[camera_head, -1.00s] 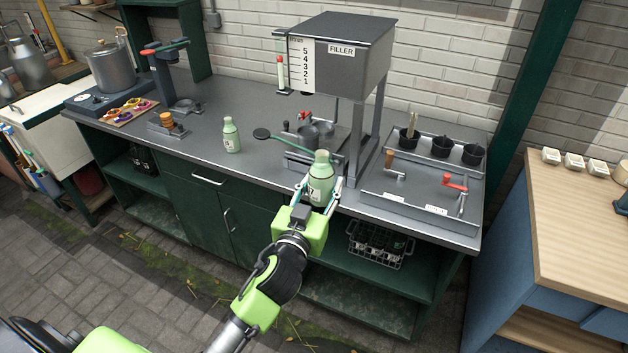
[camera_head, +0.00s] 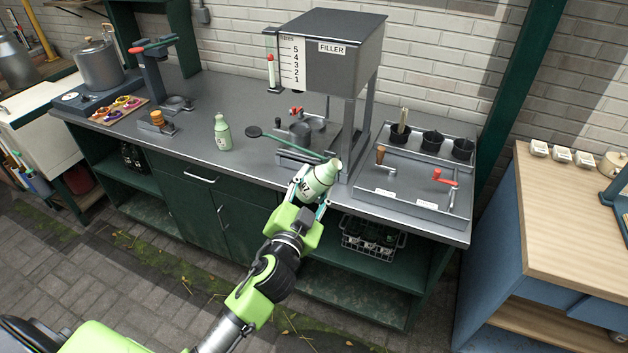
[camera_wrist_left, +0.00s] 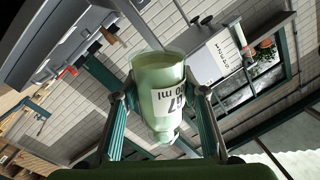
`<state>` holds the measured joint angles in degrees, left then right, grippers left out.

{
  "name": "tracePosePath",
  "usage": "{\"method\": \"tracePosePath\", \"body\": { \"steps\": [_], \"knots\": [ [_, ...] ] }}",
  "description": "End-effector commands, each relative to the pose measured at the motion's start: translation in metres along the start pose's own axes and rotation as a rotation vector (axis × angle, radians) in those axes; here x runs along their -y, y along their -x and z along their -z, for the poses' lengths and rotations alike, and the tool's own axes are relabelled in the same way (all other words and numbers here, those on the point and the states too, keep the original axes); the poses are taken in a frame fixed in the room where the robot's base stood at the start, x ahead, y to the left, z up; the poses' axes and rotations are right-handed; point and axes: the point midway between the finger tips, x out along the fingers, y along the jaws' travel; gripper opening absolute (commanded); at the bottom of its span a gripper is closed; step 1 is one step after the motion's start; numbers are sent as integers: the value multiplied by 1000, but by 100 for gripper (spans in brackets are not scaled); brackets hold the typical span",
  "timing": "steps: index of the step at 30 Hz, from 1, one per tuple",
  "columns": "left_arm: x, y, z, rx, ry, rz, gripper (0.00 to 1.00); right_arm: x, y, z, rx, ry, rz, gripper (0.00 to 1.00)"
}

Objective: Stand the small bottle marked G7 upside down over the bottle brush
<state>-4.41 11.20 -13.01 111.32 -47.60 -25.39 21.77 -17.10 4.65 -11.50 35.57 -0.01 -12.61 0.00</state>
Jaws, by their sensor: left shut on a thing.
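My left gripper (camera_head: 312,190) is shut on a small pale green bottle (camera_head: 319,181) in the head view. A pale upright stick, possibly the bottle brush (camera_head: 403,117), stands in the leftmost black cup (camera_head: 398,138) at the counter's right end. My right gripper is not in view.
The filler (camera_head: 330,58) stands on the counter behind my gripper. A similar bottle (camera_head: 222,132) stands to the left, beside a long green-handled tool (camera_head: 288,144). A metal tray (camera_head: 400,205) with a red crank (camera_head: 445,178) lies to the right. The counter's left middle is fairly clear.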

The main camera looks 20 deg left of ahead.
Motion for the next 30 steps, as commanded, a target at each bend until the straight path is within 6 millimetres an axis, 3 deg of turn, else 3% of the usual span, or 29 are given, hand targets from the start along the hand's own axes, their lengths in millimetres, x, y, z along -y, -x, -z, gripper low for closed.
{"method": "tracePosePath", "body": {
  "steps": [6,13,19,26,30],
  "knots": [
    [2,0,3,-1,-355,0,17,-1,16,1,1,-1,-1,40],
    [1,0,2,-1,-552,0,17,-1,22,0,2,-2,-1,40],
    [2,0,3,-2,-891,0,17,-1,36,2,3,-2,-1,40],
    [2,0,3,-1,-1096,1,17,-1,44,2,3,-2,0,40],
    [3,0,4,-1,-1347,1,17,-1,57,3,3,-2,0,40]
  ]
}}
